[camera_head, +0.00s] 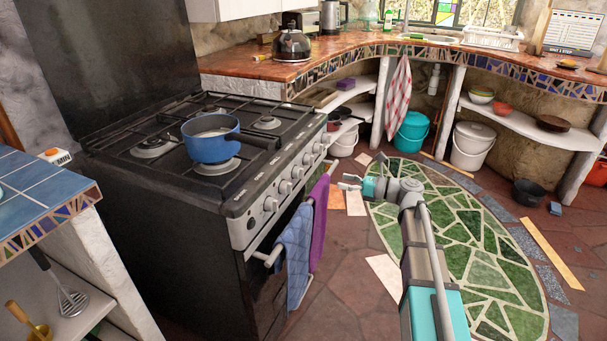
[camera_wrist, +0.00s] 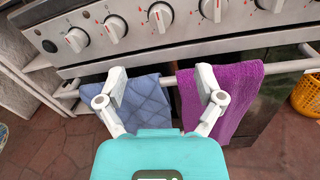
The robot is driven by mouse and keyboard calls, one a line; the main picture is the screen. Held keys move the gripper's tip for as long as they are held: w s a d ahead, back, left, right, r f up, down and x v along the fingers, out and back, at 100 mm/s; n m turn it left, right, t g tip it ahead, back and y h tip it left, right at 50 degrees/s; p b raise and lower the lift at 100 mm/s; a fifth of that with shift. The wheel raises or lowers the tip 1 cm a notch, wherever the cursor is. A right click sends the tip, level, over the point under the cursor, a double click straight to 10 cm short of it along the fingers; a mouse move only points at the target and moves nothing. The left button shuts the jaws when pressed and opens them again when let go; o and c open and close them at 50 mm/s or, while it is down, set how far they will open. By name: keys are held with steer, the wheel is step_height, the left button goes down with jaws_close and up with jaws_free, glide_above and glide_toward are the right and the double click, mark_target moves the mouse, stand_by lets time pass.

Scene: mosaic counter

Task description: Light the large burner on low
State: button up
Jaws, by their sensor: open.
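The black stove (camera_head: 170,215) has several burners under grates on its top. A blue pot (camera_head: 208,145) stands over the near front burner (camera_head: 217,167) and hides part of it. Other burners show at the left (camera_head: 152,147) and the right (camera_head: 267,122); I cannot tell which is the large one. A row of white knobs (camera_head: 285,187) runs along the front panel. In the wrist view several knobs (camera_wrist: 160,16) with red marks line the top. My gripper (camera_head: 350,182) is open and empty in front of the stove, its fingers (camera_wrist: 161,78) below the knobs, near the towel rail.
A blue towel (camera_head: 294,255) and a purple towel (camera_head: 319,220) hang from the stove's front rail (camera_wrist: 250,73). A kettle (camera_head: 292,45) stands on the curved counter behind. A tiled counter (camera_head: 45,190) is at the left. The floor around the green oval mosaic (camera_head: 480,250) is mostly clear.

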mark_target(302, 173)
steer(key=x, duration=1.3)
